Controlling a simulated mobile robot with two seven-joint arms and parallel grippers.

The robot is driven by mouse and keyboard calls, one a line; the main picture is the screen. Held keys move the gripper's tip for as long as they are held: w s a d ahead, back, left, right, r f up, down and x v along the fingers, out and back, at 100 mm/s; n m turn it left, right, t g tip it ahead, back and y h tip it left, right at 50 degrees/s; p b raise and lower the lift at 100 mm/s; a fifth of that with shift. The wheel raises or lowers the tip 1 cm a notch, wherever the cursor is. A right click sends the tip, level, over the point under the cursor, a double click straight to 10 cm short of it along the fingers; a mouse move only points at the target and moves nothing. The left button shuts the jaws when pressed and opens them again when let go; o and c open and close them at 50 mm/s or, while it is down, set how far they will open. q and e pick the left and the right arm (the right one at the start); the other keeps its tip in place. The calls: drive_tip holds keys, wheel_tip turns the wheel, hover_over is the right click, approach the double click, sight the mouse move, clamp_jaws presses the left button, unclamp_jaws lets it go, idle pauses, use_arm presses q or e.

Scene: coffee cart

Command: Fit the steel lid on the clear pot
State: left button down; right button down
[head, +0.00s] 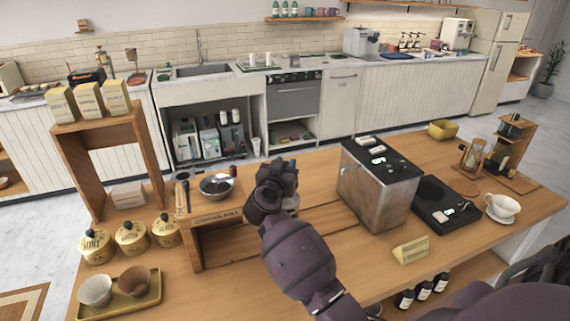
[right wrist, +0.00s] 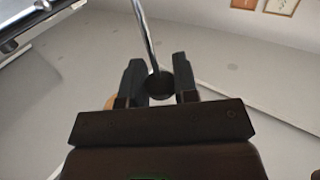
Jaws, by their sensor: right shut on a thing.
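My right gripper (head: 275,178) is above the wooden bench, near the raised wooden stand. In the right wrist view its two dark fingers (right wrist: 158,85) are shut on a small dark round knob (right wrist: 157,86). A thin shiny steel rod (right wrist: 146,35) runs from the knob to the top of the picture. I cannot make out the steel lid's disc. A pale piece (head: 292,203) shows beside my gripper in the head view; I cannot tell if it is the clear pot. The pot is not clearly visible. My left gripper is not in view.
A round steel vessel (head: 216,185) is on the stand (head: 208,225), left of my gripper. A metal-sided machine (head: 375,190) stands to the right, with a black scale (head: 440,205) and a white cup (head: 502,207) beyond. Tins (head: 131,238) and a tray (head: 140,305) are at the left.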

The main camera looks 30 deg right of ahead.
drive_tip(key=c, duration=1.2)
unclamp_jaws()
drive_tip(key=shift+o, duration=0.2)
drive_tip(key=shift+s+a, duration=0.1)
drive_tip(key=v, duration=1)
drive_tip(key=shift+s+a+p, duration=0.2)
drive_tip(key=shift+a+p, duration=0.1)
drive_tip(key=shift+p, duration=0.05)
